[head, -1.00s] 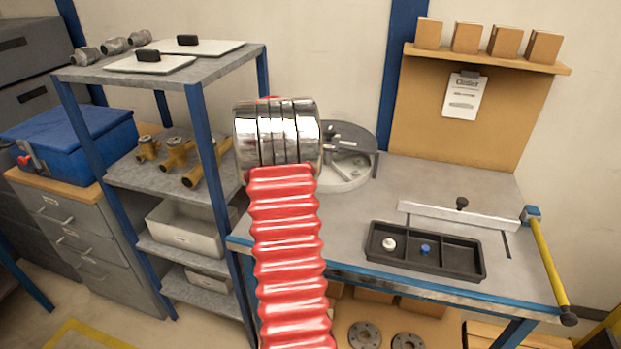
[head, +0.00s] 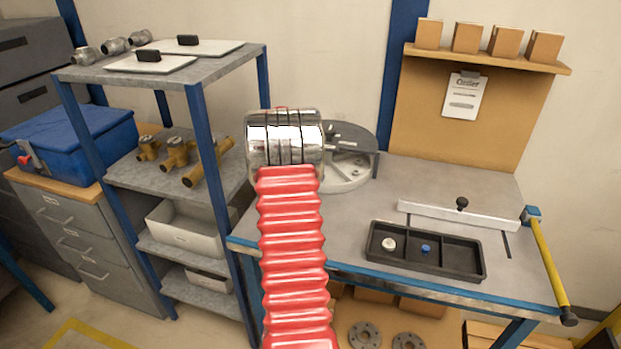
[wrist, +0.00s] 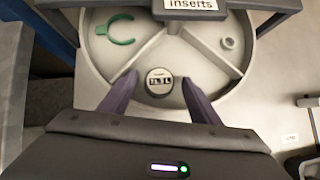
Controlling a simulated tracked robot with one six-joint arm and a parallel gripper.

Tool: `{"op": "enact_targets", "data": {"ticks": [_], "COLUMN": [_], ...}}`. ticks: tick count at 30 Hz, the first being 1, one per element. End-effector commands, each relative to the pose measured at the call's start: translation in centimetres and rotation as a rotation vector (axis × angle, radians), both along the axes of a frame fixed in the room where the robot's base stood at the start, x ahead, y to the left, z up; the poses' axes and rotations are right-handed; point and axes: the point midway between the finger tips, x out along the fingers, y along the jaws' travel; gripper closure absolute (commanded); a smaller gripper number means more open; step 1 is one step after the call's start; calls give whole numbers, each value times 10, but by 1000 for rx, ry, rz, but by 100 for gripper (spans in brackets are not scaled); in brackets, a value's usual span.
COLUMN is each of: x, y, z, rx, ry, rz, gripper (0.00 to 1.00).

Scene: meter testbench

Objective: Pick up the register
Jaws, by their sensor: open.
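The register (wrist: 159,84) is a small round piece with a dark digit window. It lies in a wedge-shaped compartment of the round divided tray (wrist: 98,62) in the wrist view. My gripper (wrist: 161,92) is open and empty, one finger to each side of the register; I cannot tell if either touches it. In the head view the same round tray (head: 346,181) stands at the back left of the bench, partly behind my arm. The register and my fingers are hidden there.
A dark lid piece labelled "inserts" (wrist: 192,5) covers the tray's far part. Another compartment holds a green open ring (wrist: 117,29). The bench (head: 330,230) also bears a black parts tray (head: 460,262) and a white bar (head: 425,213). A shelf rack (head: 200,130) stands at left.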

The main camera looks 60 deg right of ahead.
Motion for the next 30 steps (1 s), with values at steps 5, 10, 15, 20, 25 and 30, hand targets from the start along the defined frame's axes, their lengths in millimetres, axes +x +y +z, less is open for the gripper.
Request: {"op": "enact_targets", "data": {"ticks": [5,10,15,20,25,30], "x": [0,0,0,0,0,0], "y": [0,0,0,0,0,0], "z": [0,0,0,0,0,4], "rx": [0,0,0,0,0,-1], "ry": [0,0,0,0,0,-1], "rz": [0,0,0,0,0,-1], "gripper": [48,60,72,83,84,84]}}
